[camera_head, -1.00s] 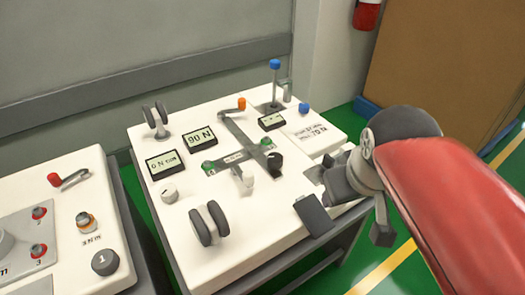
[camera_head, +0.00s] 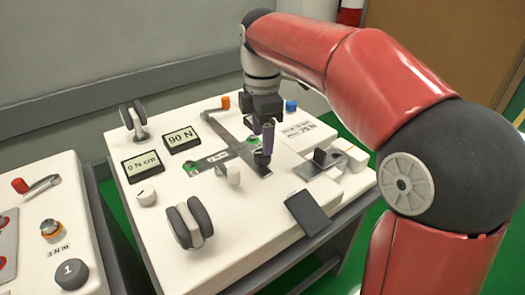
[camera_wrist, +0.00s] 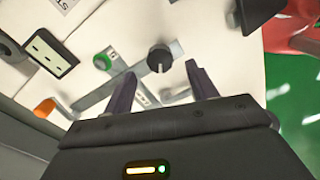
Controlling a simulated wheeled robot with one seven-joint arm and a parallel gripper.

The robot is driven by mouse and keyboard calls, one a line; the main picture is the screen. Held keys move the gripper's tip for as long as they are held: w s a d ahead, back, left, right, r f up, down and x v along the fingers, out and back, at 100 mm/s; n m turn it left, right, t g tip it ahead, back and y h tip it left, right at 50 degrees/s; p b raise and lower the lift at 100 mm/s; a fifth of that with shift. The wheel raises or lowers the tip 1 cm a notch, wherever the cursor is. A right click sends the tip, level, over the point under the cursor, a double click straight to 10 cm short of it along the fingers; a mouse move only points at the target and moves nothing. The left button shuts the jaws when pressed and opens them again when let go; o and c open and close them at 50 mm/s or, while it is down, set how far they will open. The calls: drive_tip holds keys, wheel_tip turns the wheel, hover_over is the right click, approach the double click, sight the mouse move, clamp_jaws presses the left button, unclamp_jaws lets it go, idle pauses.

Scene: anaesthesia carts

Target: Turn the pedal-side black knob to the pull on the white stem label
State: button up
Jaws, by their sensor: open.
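The black knob (camera_head: 262,159) stands near the front end of the grey strip on the white cart top. In the wrist view the knob (camera_wrist: 159,57) is round and dark, with a pale pointer mark towards the picture's bottom. My gripper (camera_head: 266,145) hangs over it, fingers down. In the wrist view my gripper (camera_wrist: 158,75) is open, with the knob beyond and between its purple fingertips; contact is not visible. A white label (camera_head: 299,129) with small printed text, partly reading 70 N, lies right of the gripper. The dark pedal plate (camera_head: 307,212) is at the front right.
A dark upright block (camera_head: 320,155) stands on a grey plate right of the knob. An orange knob (camera_head: 226,101) is behind. Another cart stands left.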

sight(262, 157)
wheel_tip(262, 157, down, 4)
drive_tip(key=shift+f+b, duration=0.1)
drive_tip(key=shift+b, duration=0.25)
drive_tip(key=c, duration=1)
drive_tip(key=shift+m+p, duration=0.35)
drive_tip(key=shift+m, duration=0.05)
